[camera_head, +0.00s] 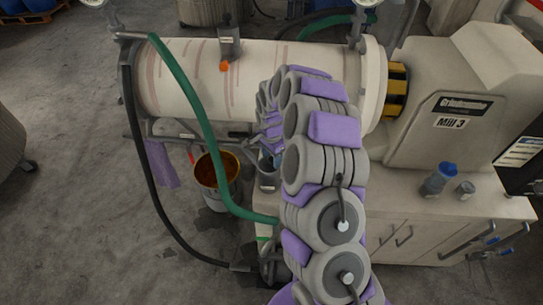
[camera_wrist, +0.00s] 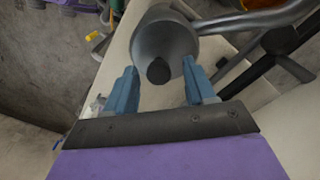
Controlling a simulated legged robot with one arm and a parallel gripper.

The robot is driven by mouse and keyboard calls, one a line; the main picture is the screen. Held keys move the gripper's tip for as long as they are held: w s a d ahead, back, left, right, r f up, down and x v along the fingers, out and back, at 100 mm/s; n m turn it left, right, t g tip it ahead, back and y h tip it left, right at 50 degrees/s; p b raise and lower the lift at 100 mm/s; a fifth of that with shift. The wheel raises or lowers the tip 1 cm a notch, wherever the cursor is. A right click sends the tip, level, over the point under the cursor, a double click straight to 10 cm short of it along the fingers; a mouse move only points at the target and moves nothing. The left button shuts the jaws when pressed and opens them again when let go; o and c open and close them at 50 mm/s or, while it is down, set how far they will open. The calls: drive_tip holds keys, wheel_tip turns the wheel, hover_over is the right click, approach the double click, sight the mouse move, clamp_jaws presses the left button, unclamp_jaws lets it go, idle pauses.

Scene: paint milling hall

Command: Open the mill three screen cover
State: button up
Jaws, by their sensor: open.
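Mill 3 (camera_head: 438,110) is a cream machine at the right, with its name on the housing. Its horizontal cream barrel (camera_head: 185,75) with faint pink streaks runs to the left. In the wrist view, a grey round metal part (camera_wrist: 160,38) with a dark knob (camera_wrist: 158,70) faces my gripper; it may be the screen cover, but I cannot tell for sure. My gripper (camera_wrist: 163,86) is open, with one blue finger on each side of the knob and gaps showing. Whether the knob lies fully between the fingertips is unclear. In the head view my arm hides the gripper and this part.
A green hose (camera_head: 192,105) and a black hose (camera_head: 135,165) hang left of my arm. A bucket of orange-brown liquid (camera_head: 218,182) stands on the floor below the barrel. A blue-capped bottle (camera_head: 437,180) and small jar (camera_head: 466,189) stand on the cabinet. The left floor is mostly clear.

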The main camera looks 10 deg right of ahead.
clamp_jaws()
drive_tip(key=shift+d, duration=0.1)
drive_tip(key=shift+w+r, duration=0.15)
drive_tip(key=shift+w, duration=0.05)
idle(0.5)
